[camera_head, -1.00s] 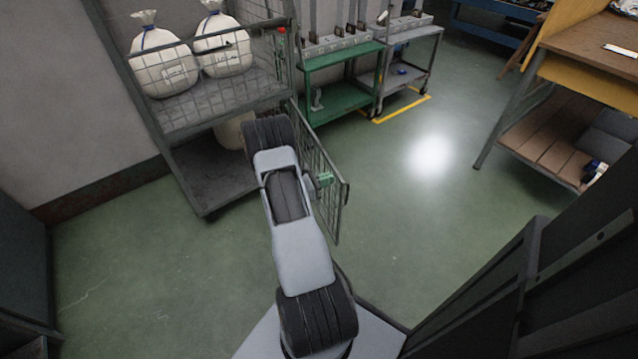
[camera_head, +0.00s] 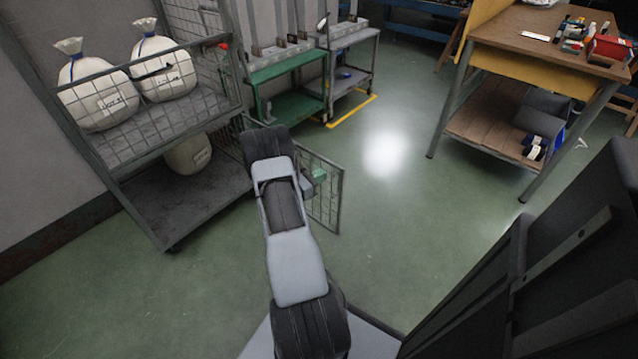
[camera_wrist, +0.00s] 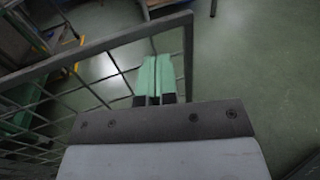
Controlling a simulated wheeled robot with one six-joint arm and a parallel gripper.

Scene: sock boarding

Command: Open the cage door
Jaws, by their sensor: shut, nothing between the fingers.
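The cage (camera_head: 190,120) is a grey wire roll cage on the left of the head view. Its mesh door (camera_head: 328,205) stands swung out from the cage's right front corner, with a clear gap to the cage front. The door frame (camera_wrist: 100,46) and mesh also fill the left of the wrist view. My gripper (camera_head: 319,174) shows only as a green bit beside the door's upper part, mostly behind my arm. In the wrist view its green fingers (camera_wrist: 155,78) are together and empty, over the mesh near a corner of the frame. I cannot tell whether they touch it.
White sacks (camera_head: 98,98) sit on the cage's shelf, another (camera_head: 188,155) below. A green bench (camera_head: 285,70) and a grey cart stand behind the door. A wooden workbench (camera_head: 500,45) is at the right. The floor (camera_head: 390,215) between is clear.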

